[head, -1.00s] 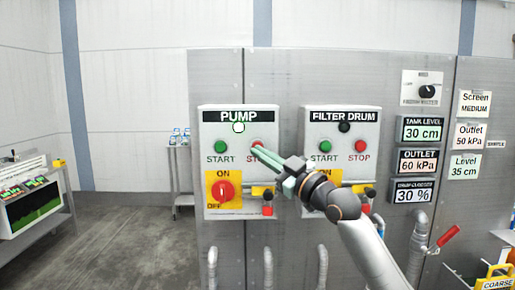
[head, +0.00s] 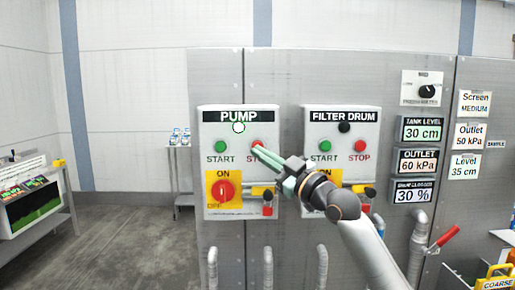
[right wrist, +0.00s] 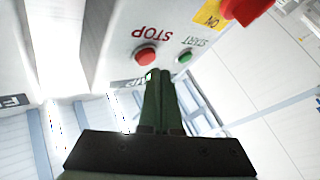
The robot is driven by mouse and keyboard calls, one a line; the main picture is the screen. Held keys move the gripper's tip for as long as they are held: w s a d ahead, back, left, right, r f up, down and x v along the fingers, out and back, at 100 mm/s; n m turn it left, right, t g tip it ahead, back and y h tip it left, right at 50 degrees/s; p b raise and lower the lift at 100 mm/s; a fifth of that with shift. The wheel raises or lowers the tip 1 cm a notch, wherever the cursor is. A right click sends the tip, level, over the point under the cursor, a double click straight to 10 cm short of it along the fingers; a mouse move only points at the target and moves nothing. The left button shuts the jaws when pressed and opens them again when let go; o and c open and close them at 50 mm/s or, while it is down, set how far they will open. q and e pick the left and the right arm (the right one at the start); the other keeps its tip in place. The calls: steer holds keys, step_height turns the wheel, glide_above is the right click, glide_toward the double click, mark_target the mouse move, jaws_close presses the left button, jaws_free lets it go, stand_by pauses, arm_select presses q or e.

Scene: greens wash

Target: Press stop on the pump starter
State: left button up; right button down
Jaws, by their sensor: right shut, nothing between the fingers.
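The pump starter box (head: 212,157) is grey with a PUMP label, and its round lamp (head: 239,127) is lit pale with a green rim. Its red STOP button (head: 257,144) sits right of the green START button (head: 220,147). My right gripper (head: 256,149) is shut and empty, with its green fingers pointing at the STOP button. In the head view the fingertips overlap the STOP label and the button's lower edge. In the right wrist view the fingertips (right wrist: 158,73) lie just beside the red button (right wrist: 146,56); I cannot tell whether they touch. My left gripper is not in view.
A red rotary switch (head: 223,191) on a yellow plate is below the START button. The similar FILTER DRUM box (head: 371,130) is at the right, partly behind my right arm. Valve handles and grey pipes (head: 268,266) are below.

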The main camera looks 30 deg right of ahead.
steer(key=shift+w+d, duration=0.1)
steer(key=shift+w, duration=0.05)
steer(key=shift+w+d, duration=0.1)
steer(key=shift+w, duration=0.1)
steer(key=shift+w+d, duration=0.25)
steer(key=shift+w, duration=0.15)
stand_by(1.2)
steer(key=shift+s, duration=0.1)
steer(key=shift+s+a, duration=0.45)
steer(key=shift+s, duration=0.15)
steer(key=shift+s+a, duration=0.45)
steer(key=shift+s, duration=0.25)
steer(key=shift+s+a, duration=0.4)
steer(key=shift+s, duration=0.35)
steer(key=shift+s+a, duration=0.45)
steer(key=shift+s, duration=0.25)
